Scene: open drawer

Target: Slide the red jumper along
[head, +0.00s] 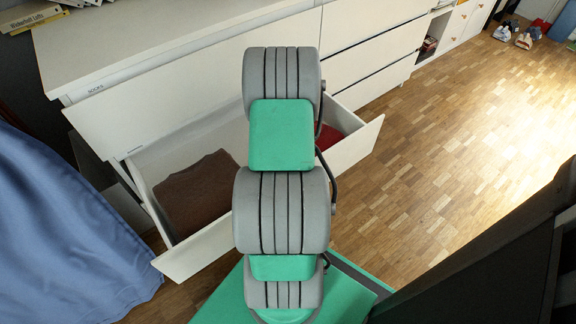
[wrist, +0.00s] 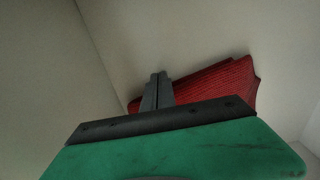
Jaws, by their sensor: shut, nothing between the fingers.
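The red jumper (head: 328,137) lies folded in the right part of the open white drawer (head: 364,146). In the head view only a small part of it shows beside my arm. In the wrist view the red jumper (wrist: 215,86) lies against a pale drawer surface, partly hidden behind my gripper. My gripper (wrist: 158,76) is shut, with its fingers together and nothing between them. The fingertips overlap the left part of the jumper in the picture; I cannot tell whether they touch it. In the head view my gripper is hidden behind my arm.
A folded brown garment (head: 197,192) lies in the left part of the drawer. The white dresser (head: 150,50) stands behind, with a closed drawer above. Blue cloth (head: 60,220) hangs at the left.

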